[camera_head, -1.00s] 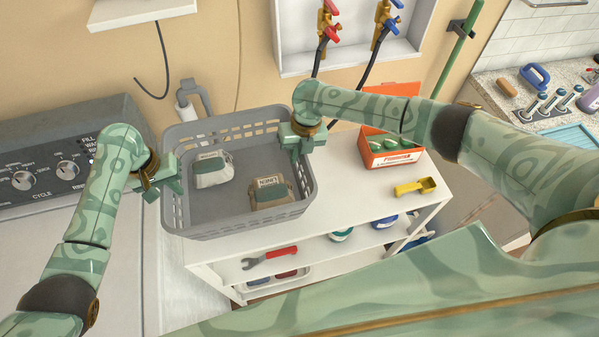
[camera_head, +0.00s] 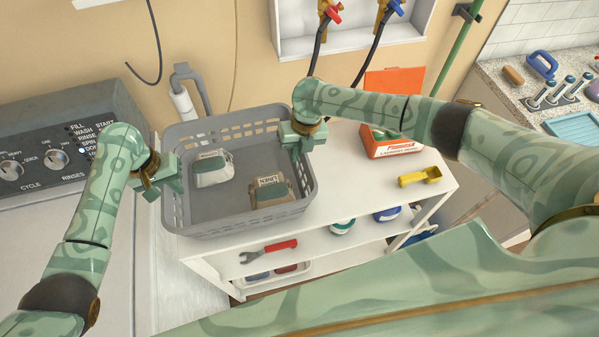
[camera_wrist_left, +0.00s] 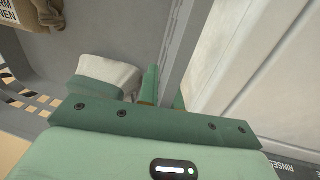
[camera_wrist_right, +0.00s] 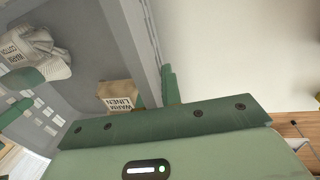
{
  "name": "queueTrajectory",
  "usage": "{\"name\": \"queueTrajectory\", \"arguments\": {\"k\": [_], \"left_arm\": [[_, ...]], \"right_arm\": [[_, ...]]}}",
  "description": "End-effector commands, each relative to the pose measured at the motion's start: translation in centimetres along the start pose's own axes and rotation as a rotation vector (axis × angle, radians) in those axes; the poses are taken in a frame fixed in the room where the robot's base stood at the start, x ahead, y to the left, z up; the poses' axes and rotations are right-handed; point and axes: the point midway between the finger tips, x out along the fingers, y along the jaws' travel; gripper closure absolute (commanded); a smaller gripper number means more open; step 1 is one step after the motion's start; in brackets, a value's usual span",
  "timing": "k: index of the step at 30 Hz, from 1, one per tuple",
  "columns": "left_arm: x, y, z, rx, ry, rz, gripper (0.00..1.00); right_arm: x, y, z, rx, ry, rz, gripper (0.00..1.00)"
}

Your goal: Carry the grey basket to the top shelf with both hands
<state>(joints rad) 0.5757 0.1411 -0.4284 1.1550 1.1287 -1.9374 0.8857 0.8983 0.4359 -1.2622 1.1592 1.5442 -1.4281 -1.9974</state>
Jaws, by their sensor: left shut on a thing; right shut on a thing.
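The grey basket (camera_head: 240,222) is level in the head view and holds two small labelled packs, a white one (camera_head: 213,170) and a brown one (camera_head: 271,190). My left gripper (camera_head: 172,178) is shut on its left rim, and my right gripper (camera_head: 300,140) is shut on its right rim. The left wrist view shows the gripped basket wall (camera_wrist_left: 180,50), and the right wrist view shows the other wall (camera_wrist_right: 135,40). The basket overlaps the left part of the white shelf unit's top (camera_head: 350,190); any gap beneath it is hidden.
A red-handled wrench (camera_head: 268,250) lies on a lower shelf. A washing machine panel (camera_head: 60,140) is at left. A white wall shelf (camera_head: 92,2) shows at top left.

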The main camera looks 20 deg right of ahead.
Motion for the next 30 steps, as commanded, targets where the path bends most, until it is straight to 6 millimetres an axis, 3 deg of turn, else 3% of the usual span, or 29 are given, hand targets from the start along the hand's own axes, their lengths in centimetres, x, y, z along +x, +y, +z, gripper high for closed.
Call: {"name": "queueTrajectory", "arguments": {"k": [2,5,6,16,20,30], "left_arm": [[1.1,-0.5,0.0,-0.003,-0.002,-0.007,1.00],[0.8,-0.5,0.0,-0.002,-0.003,-0.007,0.74],[0.8,-0.4,0.0,-0.002,-0.003,-0.006,0.72],[0.2,-0.2,0.0,-0.001,-0.002,-0.002,0.72],[-1.9,-0.2,-0.1,0.000,0.001,0.000,0.72],[-9.4,-0.3,-0.1,-0.001,0.001,-0.005,0.72]], "right_arm": [[1.1,-0.5,0.1,0.003,0.001,-0.007,1.00],[0.8,-0.5,0.1,0.003,0.001,-0.007,0.74],[0.8,-0.5,0.1,0.003,0.001,-0.006,0.72],[0.8,-0.2,0.0,0.001,0.002,-0.002,0.72],[0.8,-0.2,0.0,0.001,0.002,-0.001,0.72],[0.8,-0.2,0.0,0.000,0.002,-0.001,0.72]]}}
